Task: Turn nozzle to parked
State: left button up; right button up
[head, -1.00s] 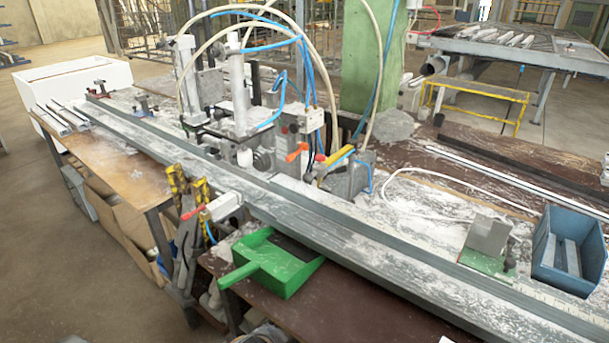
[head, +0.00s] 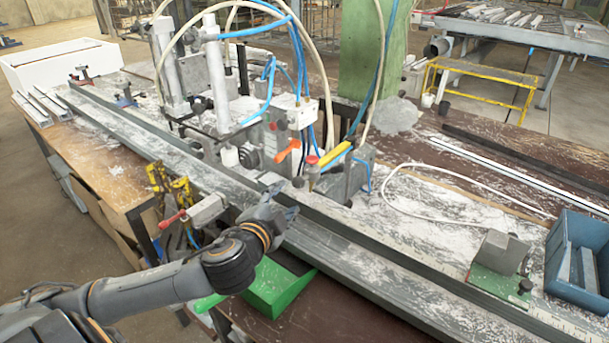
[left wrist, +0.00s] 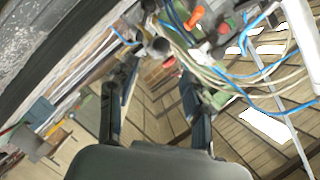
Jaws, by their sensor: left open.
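A yellow bar-shaped piece (head: 336,155) with a small red-tipped brass-coloured fitting (head: 313,170) sits at the clamp machine's right side; it may be the nozzle, but I cannot tell for sure. An orange lever (head: 289,150) is just left of it and also shows at the top of the left wrist view (left wrist: 195,18). My left gripper (head: 282,205) is over the long metal profile rail (head: 350,255), in front of and below these parts. It is open and empty, its fingers (left wrist: 157,78) apart in the left wrist view. A grey round part (left wrist: 158,46) shows beyond the fingertips. My right gripper is not in view.
Blue and cream hoses arch over the machine (head: 222,100). A metal block on a green plate (head: 502,252) and a blue bin (head: 582,280) are at right.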

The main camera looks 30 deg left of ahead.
aim_at(298, 184)
pick_arm(q)
jog(key=x, duration=0.2)
jog(key=p+x, duration=0.1)
jog(key=x, duration=0.1)
jog(key=shift+w+r, duration=0.2)
jog(key=p+x, duration=0.1)
jog(key=x, duration=0.5)
jog(key=shift+a+f, duration=0.1)
jog(key=shift+f, duration=0.1)
jog(key=shift+x, duration=0.9)
jog(key=shift+f, duration=0.1)
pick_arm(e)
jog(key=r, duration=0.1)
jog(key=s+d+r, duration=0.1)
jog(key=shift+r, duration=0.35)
pick_arm(q)
grip_shut()
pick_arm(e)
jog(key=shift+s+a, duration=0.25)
